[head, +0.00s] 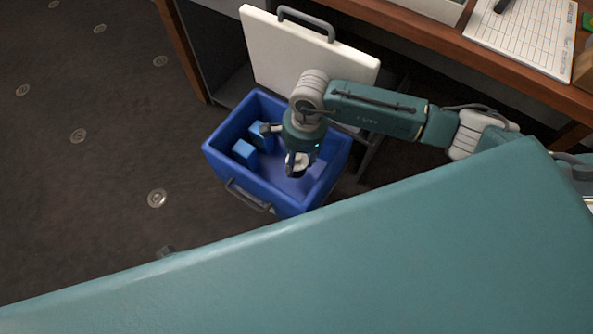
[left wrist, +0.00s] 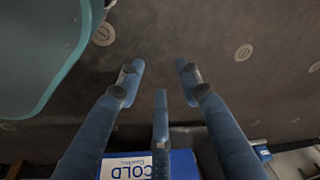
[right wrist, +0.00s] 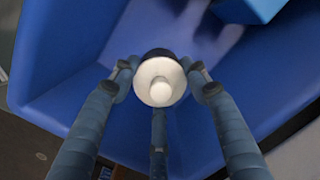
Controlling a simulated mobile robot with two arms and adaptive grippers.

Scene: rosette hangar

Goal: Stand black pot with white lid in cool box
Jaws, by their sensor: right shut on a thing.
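The black pot with white lid (right wrist: 160,84) is between the fingers of my right gripper (right wrist: 158,90), which is shut on it. In the head view the right gripper (head: 298,165) reaches down into the open blue cool box (head: 232,181), and the pot's white lid (head: 299,160) shows between its fingers. I cannot tell whether the pot touches the box floor. My left gripper (left wrist: 160,75) is open and empty above the dark floor, and the cool box (left wrist: 184,164) with its COLD label shows at the bottom of that view.
Light blue blocks (head: 244,151) lie inside the box at its left side. The white box lid (head: 305,52) stands open behind it. A wooden desk (head: 440,40) with papers is at upper right. Dark floor with round studs (head: 157,198) lies free at left.

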